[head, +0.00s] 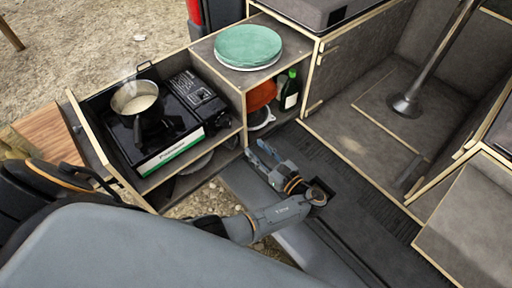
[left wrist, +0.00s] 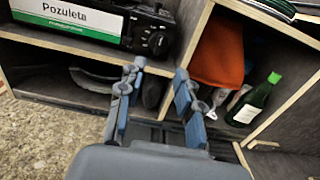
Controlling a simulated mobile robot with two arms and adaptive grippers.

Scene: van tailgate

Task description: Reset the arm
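My left gripper (head: 259,153) is in front of the kitchen unit's lower shelves in the head view, beside the dark van floor. In the left wrist view its two fingers (left wrist: 157,75) stand apart with nothing between them, so it is open and empty. The fingers point toward the shelf openings. An orange-red item (left wrist: 218,55) and a green bottle (left wrist: 254,102) are in the compartment ahead and to the right, apart from the fingers. My right gripper is not in view.
A stove (head: 165,130) with a steaming pot (head: 134,100) stands on the unit's left part. Green plates (head: 248,46) sit on the upper shelf. A metal table leg (head: 436,55) stands at the right. The dark floor strip (head: 355,205) is mostly clear.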

